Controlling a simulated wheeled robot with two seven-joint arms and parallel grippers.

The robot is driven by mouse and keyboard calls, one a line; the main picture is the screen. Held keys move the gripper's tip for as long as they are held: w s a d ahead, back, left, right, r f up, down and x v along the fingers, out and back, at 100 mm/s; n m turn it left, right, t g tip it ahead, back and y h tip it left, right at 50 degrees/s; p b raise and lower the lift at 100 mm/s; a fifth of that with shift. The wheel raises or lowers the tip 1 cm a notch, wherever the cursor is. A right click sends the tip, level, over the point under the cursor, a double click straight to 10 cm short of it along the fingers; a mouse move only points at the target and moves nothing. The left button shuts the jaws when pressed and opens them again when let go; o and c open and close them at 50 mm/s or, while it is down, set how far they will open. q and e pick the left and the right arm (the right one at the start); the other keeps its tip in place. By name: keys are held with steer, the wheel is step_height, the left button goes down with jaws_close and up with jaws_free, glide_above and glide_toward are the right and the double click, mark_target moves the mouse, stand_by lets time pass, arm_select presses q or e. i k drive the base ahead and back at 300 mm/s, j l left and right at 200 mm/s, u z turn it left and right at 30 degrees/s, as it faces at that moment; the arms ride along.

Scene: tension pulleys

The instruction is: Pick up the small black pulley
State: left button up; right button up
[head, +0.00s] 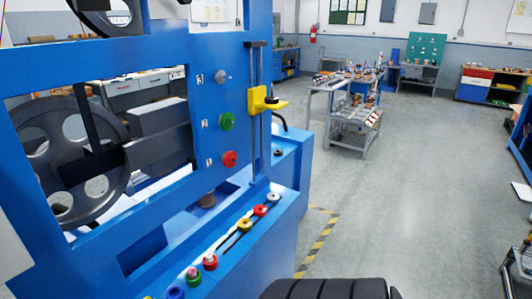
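A small dark round piece (278,152) sits on the blue ledge to the right of the blue machine frame (160,45). It may be the small black pulley, but it is too small to tell. Two large dark spoked wheels show on the machine, one at the left (60,190) and one cut off at the top left (124,17). Neither of my grippers is in view.
Numbered grey, green (227,122) and red (229,159) knobs are on the frame. Several coloured pulleys, including a yellow one (245,224), line the machine's front ledge. A yellow bracket (263,101) sits on a vertical rail. Open floor lies right, with a cart (342,125) beyond.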

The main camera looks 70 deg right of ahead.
mark_target(277, 152)
steer(key=z, duration=2.5)
steer(key=i+l+u, duration=0.45)
steer(key=l, duration=0.15)
steer(key=i+l+u, duration=0.25)
steer(key=l+u, duration=0.2)
steer(key=l, duration=0.3)
steer(key=i+l+u, duration=0.25)
steer(key=l, duration=0.15)
steer(key=l+u, duration=0.2)
steer(key=l, duration=0.25)
steer(key=l+u, duration=0.25)
steer(key=l, duration=0.2)
steer(key=i, duration=0.05)
